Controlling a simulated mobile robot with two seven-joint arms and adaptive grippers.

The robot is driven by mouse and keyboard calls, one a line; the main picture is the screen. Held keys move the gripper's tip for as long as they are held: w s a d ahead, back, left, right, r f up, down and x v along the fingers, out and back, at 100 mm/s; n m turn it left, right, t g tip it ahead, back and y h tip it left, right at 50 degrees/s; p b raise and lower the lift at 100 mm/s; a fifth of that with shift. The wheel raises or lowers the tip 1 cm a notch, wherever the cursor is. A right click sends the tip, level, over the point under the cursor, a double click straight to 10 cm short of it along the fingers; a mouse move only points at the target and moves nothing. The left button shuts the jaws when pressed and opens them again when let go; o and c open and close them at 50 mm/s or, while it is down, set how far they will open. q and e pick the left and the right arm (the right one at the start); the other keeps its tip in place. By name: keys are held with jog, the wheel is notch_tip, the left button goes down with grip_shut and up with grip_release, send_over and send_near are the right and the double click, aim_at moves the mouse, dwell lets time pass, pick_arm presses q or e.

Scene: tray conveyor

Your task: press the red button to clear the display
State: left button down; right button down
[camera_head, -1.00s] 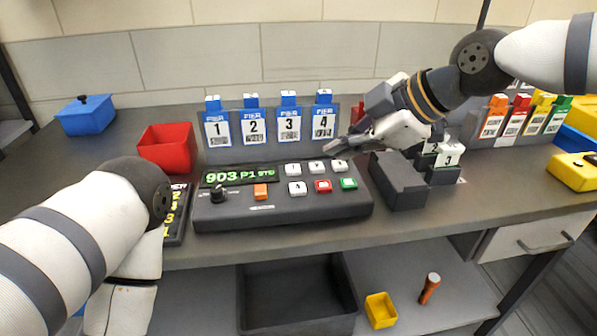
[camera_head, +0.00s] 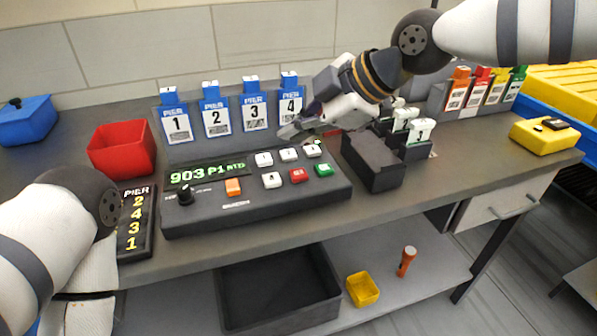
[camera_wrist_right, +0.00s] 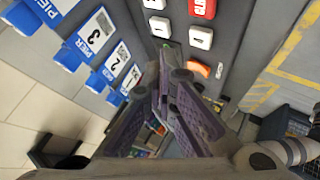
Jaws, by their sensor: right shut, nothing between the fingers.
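The red button (camera_head: 298,176) is in the front row of the dark console (camera_head: 250,207), between a white and a green button (camera_head: 323,170). It also shows at the top of the right wrist view (camera_wrist_right: 203,8). The lit green display (camera_head: 205,174) reads about "903 P1 STD". My right gripper (camera_head: 288,131) is shut and empty, over the back of the console near the pier 4 card, behind and above the red button and apart from it. Its fingers (camera_wrist_right: 172,65) fill the middle of the wrist view. My left arm comes in at left; its gripper is not visible.
Pier cards (camera_head: 256,112) stand behind the console. A pier list board (camera_head: 136,222) lies beside the console.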

aim_at(297, 176)
notch_tip(297, 176, down, 4)
jog(key=shift+r+b, duration=0.1)
jog(key=shift+b, duration=0.2)
pick_arm(q)
jog(key=shift+s+f, duration=0.5)
jog(key=shift+f, duration=0.05)
pick_arm(e)
jog(key=shift+f, duration=0.65)
jog(key=shift+f, duration=0.1)
jog(key=shift+f, duration=0.35)
pick_arm(q)
jog(key=shift+s+g, duration=0.1)
jog(key=shift+g, duration=0.2)
pick_arm(e)
jog(key=shift+f, duration=0.5)
jog(key=shift+r, duration=0.15)
dwell(0.5)
pick_arm(q)
jog(key=shift+w+r, duration=0.25)
jog(key=shift+w, duration=0.05)
pick_arm(e)
jog(key=shift+r, duration=0.8)
